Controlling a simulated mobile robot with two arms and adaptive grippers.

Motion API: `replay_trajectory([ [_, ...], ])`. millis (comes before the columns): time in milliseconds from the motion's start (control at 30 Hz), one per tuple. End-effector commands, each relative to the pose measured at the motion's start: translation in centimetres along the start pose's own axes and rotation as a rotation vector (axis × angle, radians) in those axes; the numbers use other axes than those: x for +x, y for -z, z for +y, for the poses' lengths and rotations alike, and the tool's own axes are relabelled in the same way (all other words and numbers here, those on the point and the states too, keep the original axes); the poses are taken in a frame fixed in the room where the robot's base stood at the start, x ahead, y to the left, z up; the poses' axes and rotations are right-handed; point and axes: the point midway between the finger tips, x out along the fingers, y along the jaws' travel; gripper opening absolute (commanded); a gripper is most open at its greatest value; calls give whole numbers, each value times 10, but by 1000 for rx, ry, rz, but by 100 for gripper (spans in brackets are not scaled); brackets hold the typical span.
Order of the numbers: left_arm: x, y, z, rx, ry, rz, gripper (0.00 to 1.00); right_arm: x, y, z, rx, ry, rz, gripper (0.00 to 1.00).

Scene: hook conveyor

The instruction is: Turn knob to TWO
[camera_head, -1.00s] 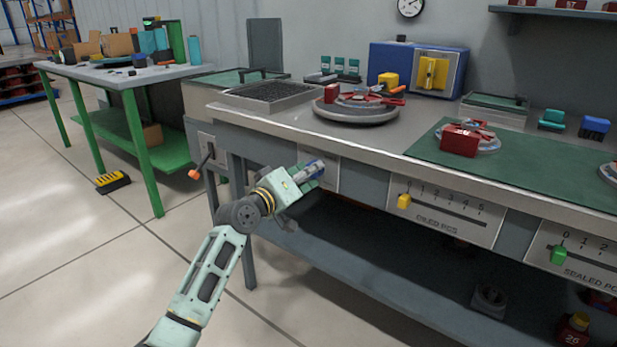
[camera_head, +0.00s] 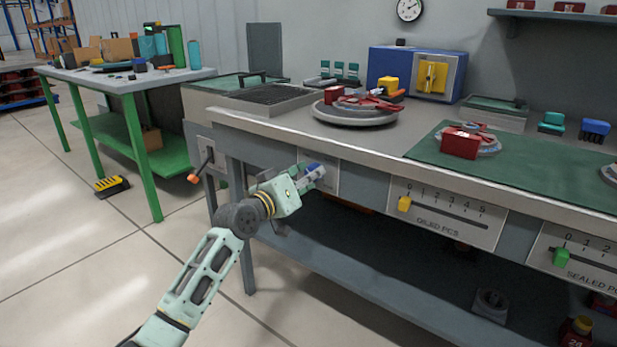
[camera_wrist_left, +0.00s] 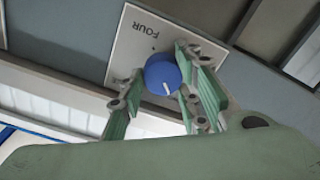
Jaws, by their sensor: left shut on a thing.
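The blue knob (camera_wrist_left: 162,76) sits on a pale panel (camera_wrist_left: 130,40) with the word FOUR near one corner in the left wrist view. Other labels on the panel are hidden or out of view. My right gripper is not in view.
The workbench (camera_head: 370,148) overhangs the knob panel. A slider panel with a yellow slider (camera_head: 404,204) is to the right, and a green slider (camera_head: 560,257) is farther right. A lever with an orange end (camera_head: 194,178) hangs to the left. Floor is clear at front left.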

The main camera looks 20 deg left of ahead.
Motion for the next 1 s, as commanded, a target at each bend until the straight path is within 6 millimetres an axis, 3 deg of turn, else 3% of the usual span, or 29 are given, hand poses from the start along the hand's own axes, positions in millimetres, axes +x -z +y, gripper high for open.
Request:
replay_trajectory([
  [67, 1, 2, 6, -2, -10, 4, 5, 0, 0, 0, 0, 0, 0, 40],
  [100, 1, 1, 6, -2, -10, 4, 33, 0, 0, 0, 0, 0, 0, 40],
  [233, 1, 1, 5, -2, -9, 3, 45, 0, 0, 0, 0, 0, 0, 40],
  [667, -8, -1, 0, -3, -2, -1, 45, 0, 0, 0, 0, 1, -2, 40],
  [1000, -67, -2, 1, 1, -3, -2, 45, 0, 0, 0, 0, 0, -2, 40],
])
